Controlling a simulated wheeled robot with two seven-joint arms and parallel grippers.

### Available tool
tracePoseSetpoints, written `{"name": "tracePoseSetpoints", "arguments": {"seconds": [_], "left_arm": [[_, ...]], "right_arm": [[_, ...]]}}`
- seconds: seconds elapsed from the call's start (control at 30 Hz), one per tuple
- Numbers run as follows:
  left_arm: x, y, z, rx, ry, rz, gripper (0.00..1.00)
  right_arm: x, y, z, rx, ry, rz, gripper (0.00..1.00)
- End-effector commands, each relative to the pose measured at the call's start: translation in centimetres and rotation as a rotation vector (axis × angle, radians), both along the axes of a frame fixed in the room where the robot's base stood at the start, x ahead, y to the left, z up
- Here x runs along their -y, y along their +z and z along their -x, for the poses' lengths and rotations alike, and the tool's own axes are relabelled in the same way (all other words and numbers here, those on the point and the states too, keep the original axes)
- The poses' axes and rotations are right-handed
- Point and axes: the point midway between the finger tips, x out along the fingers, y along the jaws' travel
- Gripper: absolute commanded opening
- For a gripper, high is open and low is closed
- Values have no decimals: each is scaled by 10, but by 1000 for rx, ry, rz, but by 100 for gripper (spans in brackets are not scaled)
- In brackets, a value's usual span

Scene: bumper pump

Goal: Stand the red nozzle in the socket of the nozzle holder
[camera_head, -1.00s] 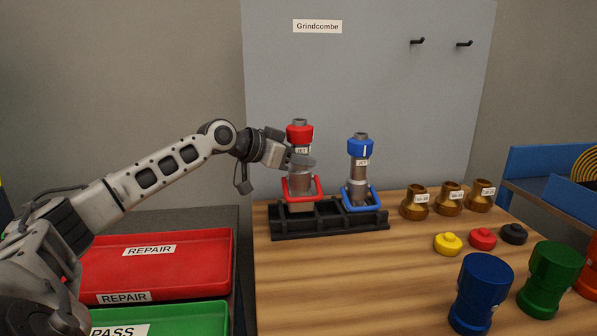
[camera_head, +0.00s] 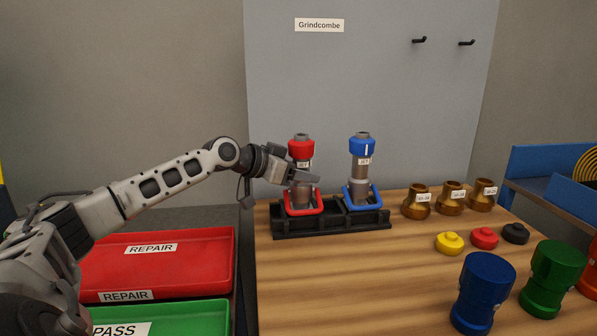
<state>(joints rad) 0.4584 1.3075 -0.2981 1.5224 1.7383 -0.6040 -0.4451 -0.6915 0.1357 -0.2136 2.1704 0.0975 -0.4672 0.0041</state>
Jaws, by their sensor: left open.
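The red nozzle (camera_head: 301,148) stands upright at the left end of the black nozzle holder (camera_head: 335,226), its foot down in the socket there. It has a red top collar, a grey barrel and a red handle loop low down. Its height matches the blue nozzle (camera_head: 362,148) standing to its right. My left gripper (camera_head: 301,178) is open, with its fingers at the red nozzle's barrel from the left. One finger hides part of the barrel. Whether a finger touches it I cannot tell. My right gripper is not in view.
Several brass fittings (camera_head: 451,198), small caps (camera_head: 485,238) and large coloured cylinders (camera_head: 482,292) stand on the right of the wooden table (camera_head: 350,285). Red (camera_head: 190,262) and green (camera_head: 190,318) trays lie at left. The table's front middle is clear.

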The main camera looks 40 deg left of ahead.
Motion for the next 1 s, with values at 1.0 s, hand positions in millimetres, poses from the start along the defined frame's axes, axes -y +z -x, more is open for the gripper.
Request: {"name": "tracePoseSetpoints", "arguments": {"seconds": [1.0], "left_arm": [[-17,24,59,7,2,-6,52]], "right_arm": [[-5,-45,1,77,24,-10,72]]}}
